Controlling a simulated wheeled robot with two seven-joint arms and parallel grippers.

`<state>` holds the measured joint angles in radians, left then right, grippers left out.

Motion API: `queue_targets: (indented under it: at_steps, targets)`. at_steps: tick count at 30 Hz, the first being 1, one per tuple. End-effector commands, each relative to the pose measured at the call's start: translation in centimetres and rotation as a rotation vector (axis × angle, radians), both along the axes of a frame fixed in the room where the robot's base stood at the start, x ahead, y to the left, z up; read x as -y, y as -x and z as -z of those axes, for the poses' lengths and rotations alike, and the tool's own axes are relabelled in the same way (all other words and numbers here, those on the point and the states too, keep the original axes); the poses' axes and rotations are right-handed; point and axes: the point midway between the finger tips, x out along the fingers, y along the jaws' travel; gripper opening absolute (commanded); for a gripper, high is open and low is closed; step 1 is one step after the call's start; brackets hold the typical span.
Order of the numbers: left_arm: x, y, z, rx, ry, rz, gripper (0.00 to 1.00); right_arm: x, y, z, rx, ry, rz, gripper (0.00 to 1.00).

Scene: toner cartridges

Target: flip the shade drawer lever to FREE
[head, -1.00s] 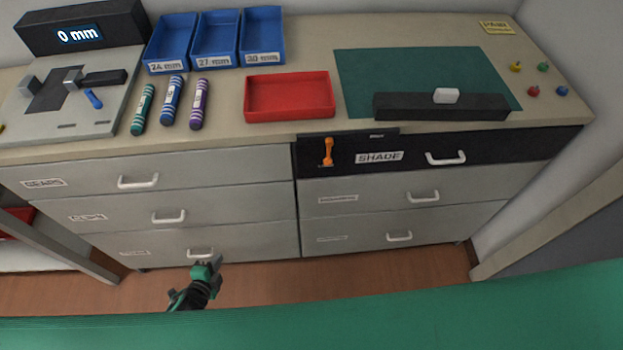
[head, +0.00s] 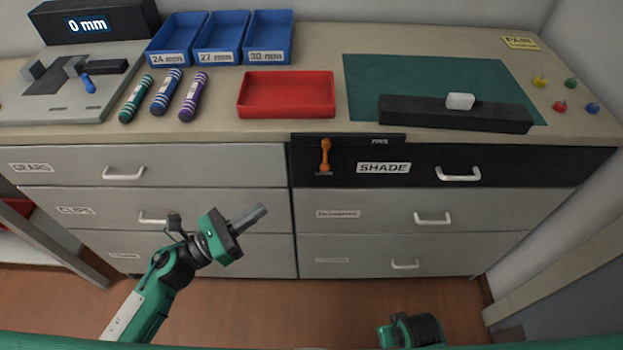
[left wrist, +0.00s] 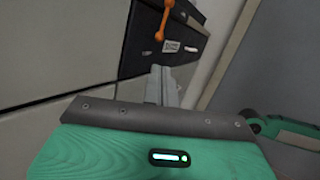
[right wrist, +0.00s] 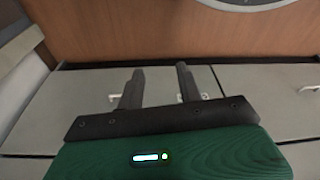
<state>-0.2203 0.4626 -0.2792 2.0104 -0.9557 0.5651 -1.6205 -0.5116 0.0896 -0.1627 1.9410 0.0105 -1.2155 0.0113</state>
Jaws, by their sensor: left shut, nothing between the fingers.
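The SHADE drawer (head: 415,155) is the dark top drawer on the right, and it is closed. Its orange lever (head: 325,157) stands near upright at the drawer's left end, with the knob up. The small print beside it is too blurred to read surely. The lever also shows at the top of the left wrist view (left wrist: 165,22). My left gripper (head: 262,212) is shut and empty, below and left of the lever, apart from it. Its closed fingers show in the left wrist view (left wrist: 164,85). My right gripper (right wrist: 158,80) is open and empty, low before the drawers.
Grey drawers with white handles (head: 435,218) fill the front below and to the left. On the counter are a red tray (head: 287,112), blue bins (head: 220,58), striped cartridges (head: 166,92) and a black bar (head: 455,115) on a green mat. The air before the lever is clear.

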Motion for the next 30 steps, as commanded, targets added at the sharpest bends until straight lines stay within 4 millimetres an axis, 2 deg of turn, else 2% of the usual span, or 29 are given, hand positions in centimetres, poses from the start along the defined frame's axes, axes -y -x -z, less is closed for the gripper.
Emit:
queue_targets:
  at_steps: [8,13,30]
  targets:
    - [0.1,-0.2,-0.1,-0.003,0.002,-0.001,0.00,0.0,0.0,0.1,-0.001,0.000,0.000,0.36]
    - [1.5,-1.1,-0.5,-0.002,0.002,-0.001,0.00,0.1,0.3,0.8,-0.013,0.003,0.000,0.36]
    - [9.6,-6.5,-2.5,-0.004,0.004,-0.001,0.00,1.0,2.4,8.6,-0.030,0.018,-0.009,0.36]
